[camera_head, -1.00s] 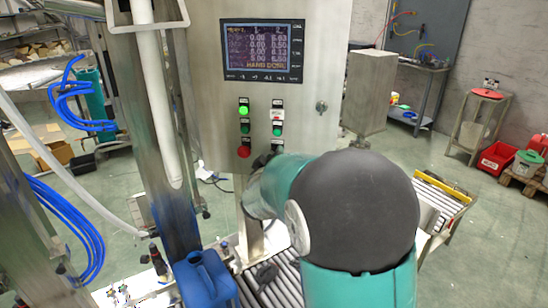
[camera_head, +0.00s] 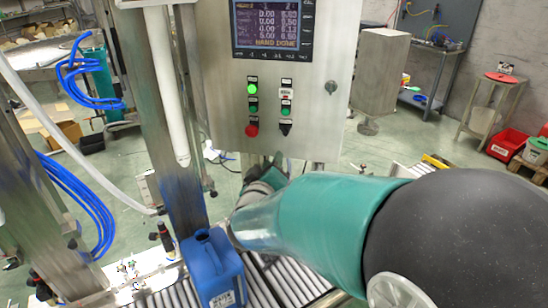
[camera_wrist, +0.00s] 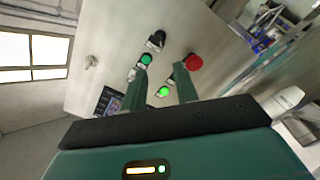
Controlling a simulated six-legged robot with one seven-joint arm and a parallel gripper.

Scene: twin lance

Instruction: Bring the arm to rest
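My arm, teal with a black joint, reaches from the lower right of the head view toward the control panel. My gripper (camera_head: 274,166) is small and partly hidden there, below the panel's buttons. In the wrist view my gripper (camera_wrist: 161,68) has its two green fingers apart, with nothing between them but the panel behind. The control panel (camera_head: 318,120) carries a screen (camera_head: 272,28), a lit green button (camera_head: 252,88), a red button (camera_head: 251,130) and a black switch (camera_head: 285,128). The red button (camera_wrist: 193,62) and lit green button (camera_wrist: 162,91) also show in the wrist view.
A steel column (camera_head: 165,120) and blue hoses (camera_head: 75,205) are at left. A grey box on a post (camera_head: 380,75), a small table (camera_head: 490,100) and a red bin (camera_head: 507,140) are at right.

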